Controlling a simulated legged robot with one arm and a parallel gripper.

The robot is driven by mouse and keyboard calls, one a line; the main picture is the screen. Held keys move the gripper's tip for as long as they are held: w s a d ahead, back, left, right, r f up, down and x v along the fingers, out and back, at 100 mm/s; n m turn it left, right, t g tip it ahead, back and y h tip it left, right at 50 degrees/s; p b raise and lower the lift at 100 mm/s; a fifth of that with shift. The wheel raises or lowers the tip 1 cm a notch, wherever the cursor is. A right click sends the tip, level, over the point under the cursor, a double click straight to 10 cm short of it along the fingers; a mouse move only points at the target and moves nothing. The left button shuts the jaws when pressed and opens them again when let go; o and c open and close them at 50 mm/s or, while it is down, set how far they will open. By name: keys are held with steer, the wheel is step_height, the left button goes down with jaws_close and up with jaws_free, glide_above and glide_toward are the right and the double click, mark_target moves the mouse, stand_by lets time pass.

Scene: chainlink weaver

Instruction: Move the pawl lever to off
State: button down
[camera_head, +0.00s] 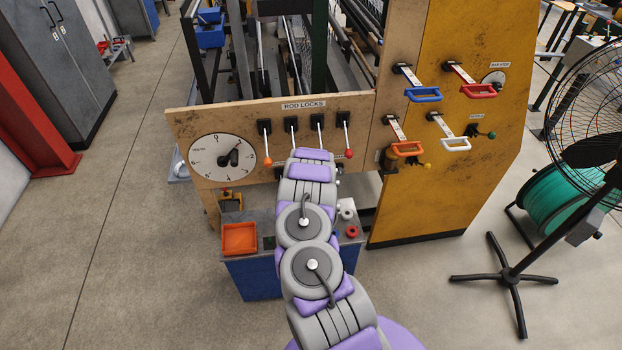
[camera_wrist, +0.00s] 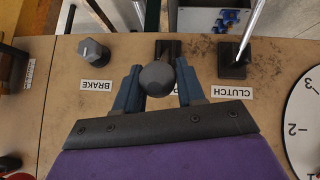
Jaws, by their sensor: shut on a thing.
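In the wrist view, my gripper (camera_wrist: 159,82) has its two blue-grey fingers on either side of a dark grey ball knob (camera_wrist: 157,79) and is shut on it. A dark base plate (camera_wrist: 167,48) shows just beyond the knob. The label behind the knob is mostly covered, so I cannot read whether it names the pawl lever. It sits between the BRAKE label (camera_wrist: 97,86) and the CLUTCH label (camera_wrist: 233,92), both upside down. In the head view my arm hides the gripper and this knob.
A ribbed grey knob (camera_wrist: 93,50) stands left of the held knob, and the clutch lever base (camera_wrist: 233,62) stands right. A white dial (camera_wrist: 303,125) lies at the right edge. In the head view, levers hang under the ROD LOCKS label (camera_head: 303,104), near an orange tray (camera_head: 239,239).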

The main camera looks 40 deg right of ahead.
steer(key=shift+w+r, duration=0.3)
steer(key=c, duration=1.1)
jaws_free()
steer(key=o, duration=0.3)
steer(key=shift+w+d+f, duration=0.1)
steer(key=shift+w+f, duration=0.05)
steer(key=shift+f, duration=0.15)
steer(key=shift+s, duration=0.2)
steer(key=shift+r, duration=0.1)
steer(key=p+v, duration=0.4)
steer(key=v, duration=1.3)
steer(key=shift+s+p, duration=0.15)
steer(key=shift+p, duration=0.25)
